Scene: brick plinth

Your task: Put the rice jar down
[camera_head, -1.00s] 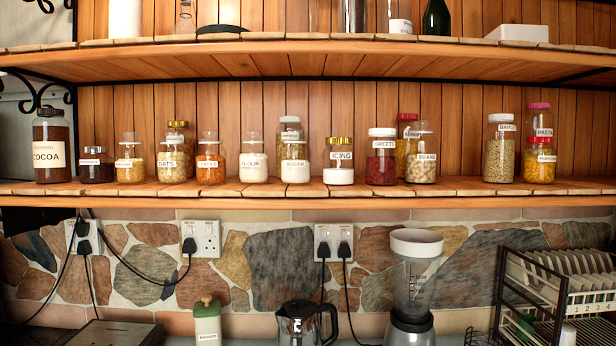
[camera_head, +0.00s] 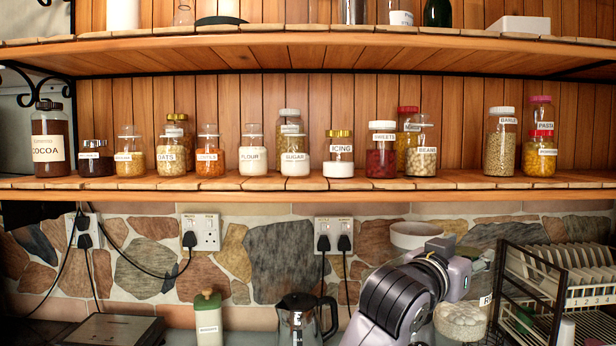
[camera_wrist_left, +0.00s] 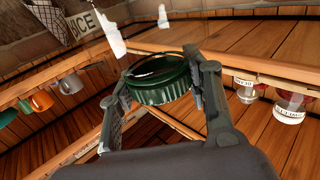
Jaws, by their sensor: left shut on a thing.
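The rice jar (camera_head: 462,322) is clear glass with pale contents and a white label whose visible letters read "RI". It is at the lower right in the head view, below the shelf, partly hidden by my left arm. In the left wrist view its green ribbed lid (camera_wrist_left: 163,90) is between the two fingers of my left gripper (camera_wrist_left: 156,72), which is shut on it. In the head view my left gripper (camera_head: 458,280) is above the jar, and its fingertips cannot be made out. My right gripper is not in view.
A wooden shelf (camera_head: 230,190) holds a row of labelled jars. A bare stretch lies between the beans jar (camera_head: 421,158) and the barley jar (camera_head: 501,148).

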